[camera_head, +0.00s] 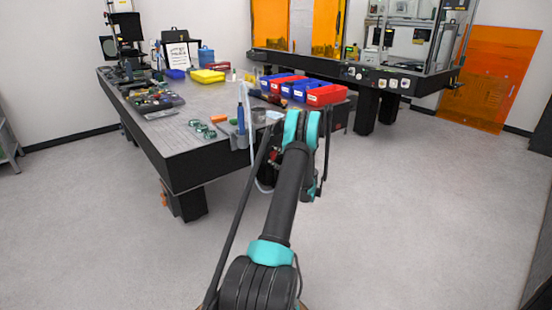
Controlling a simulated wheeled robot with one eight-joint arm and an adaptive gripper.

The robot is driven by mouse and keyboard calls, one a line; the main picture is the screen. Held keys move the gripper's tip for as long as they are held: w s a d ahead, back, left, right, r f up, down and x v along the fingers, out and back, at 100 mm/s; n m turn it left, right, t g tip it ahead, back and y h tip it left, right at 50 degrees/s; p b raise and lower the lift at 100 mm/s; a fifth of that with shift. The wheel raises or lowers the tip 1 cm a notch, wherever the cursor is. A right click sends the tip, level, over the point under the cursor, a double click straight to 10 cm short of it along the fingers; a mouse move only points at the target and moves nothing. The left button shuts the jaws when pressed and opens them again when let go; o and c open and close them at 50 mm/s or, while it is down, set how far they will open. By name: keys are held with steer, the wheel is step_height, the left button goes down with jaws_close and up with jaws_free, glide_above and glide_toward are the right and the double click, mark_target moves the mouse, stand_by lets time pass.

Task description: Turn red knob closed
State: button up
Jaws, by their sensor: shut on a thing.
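My arm reaches forward from the bottom of the picture to the near right corner of the black-edged table (190,155). My gripper at its end is hidden behind my own arm links, so its fingers do not show. A small red part (273,156) shows just left of my arm, below the table's edge, beside dark parts. It may be the red knob, but it is too small and too covered to be sure. How it is turned cannot be told.
Red and blue bins (326,95) stand near the table's right corner. A blue bottle (241,118) and a pale hose (252,150) are left of my arm. Green goggles (202,128) lie near the front edge. The floor (400,220) on the right is clear.

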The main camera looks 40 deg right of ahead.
steer(key=n, duration=0.5)
steer(key=shift+f+n, duration=0.15)
steer(key=shift+n, duration=0.55)
steer(key=o, duration=1.1)
steer(key=shift+o, duration=0.2)
steer(key=shift+s, duration=0.1)
steer(key=s, duration=1.2)
steer(key=shift+d, duration=0.45)
